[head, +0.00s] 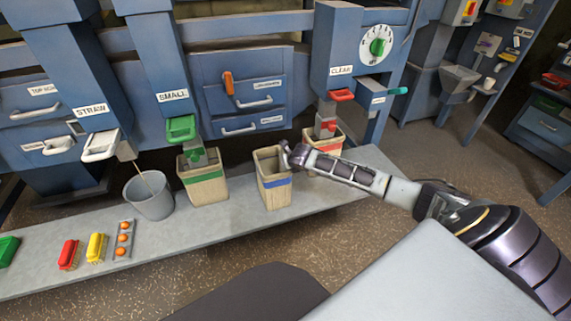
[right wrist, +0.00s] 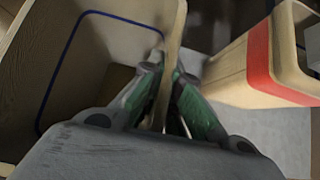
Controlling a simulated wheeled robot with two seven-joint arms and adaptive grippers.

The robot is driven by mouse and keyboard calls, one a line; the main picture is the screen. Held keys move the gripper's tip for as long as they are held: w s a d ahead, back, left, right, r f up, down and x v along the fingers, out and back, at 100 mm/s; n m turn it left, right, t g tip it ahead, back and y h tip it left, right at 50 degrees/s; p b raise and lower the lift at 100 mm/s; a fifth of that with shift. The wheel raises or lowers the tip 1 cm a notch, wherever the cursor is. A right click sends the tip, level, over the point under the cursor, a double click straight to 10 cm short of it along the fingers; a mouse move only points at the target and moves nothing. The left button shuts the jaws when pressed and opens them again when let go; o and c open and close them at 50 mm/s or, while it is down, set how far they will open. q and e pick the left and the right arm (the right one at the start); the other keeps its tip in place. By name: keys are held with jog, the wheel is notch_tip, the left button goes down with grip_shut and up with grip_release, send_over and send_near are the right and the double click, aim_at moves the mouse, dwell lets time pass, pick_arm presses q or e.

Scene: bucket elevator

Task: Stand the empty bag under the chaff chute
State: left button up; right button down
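The bag with a blue band (head: 275,188) is open-topped, tan and empty-looking. It stands upright on or just above the grey ledge, between the green-banded bag and the red-banded bag. My right gripper (head: 292,158) is at its upper right rim. In the right wrist view, the fingers (right wrist: 168,95) lie on both sides of the bag's wall (right wrist: 172,50) and pinch it. No chute reads as chaff; the readable chute labels look like STRAW (head: 91,110), SMALL (head: 173,96) and CLEAR (head: 341,71). My left gripper is out of view.
A green-banded bag (head: 204,190) stands under the SMALL chute, and a red-banded bag (head: 325,146) under the right chute. A grey bucket (head: 149,199) holds a stick. Red (head: 68,254) and yellow (head: 96,248) brushes lie on the ledge (head: 185,235). Its front strip is clear.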

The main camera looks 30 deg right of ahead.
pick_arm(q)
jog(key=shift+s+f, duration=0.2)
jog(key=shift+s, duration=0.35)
